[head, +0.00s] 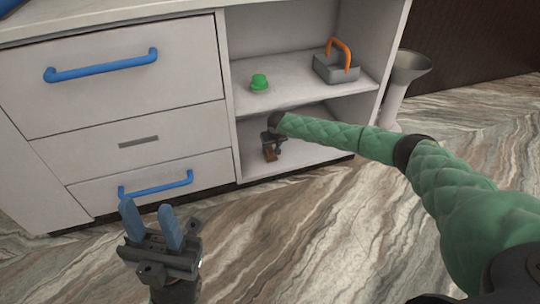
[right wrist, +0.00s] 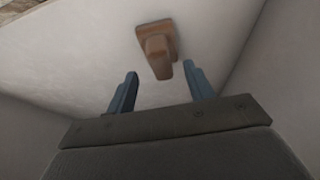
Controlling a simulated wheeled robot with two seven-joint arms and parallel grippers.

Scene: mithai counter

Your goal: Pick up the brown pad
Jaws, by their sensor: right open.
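The brown pad (right wrist: 157,42) lies on the pale bottom shelf of the open cabinet, with a raised block on its flat base. In the right wrist view it is just ahead of my open right gripper (right wrist: 158,88), roughly centred between the two blue fingers and not visibly gripped. In the head view the pad (head: 270,154) is a small brown shape, partly hidden by my right gripper (head: 268,142) and wrist. My left gripper (head: 150,224) is open and empty, above the floor in front of the drawers.
The upper shelf (head: 300,80) holds a green knob-like object (head: 259,82) and a grey caddy (head: 335,69) with an orange handle. Drawers with blue handles (head: 101,66) stand left of the open bay. A grey funnel-topped stand (head: 401,75) is to the right. The marbled floor in front is clear.

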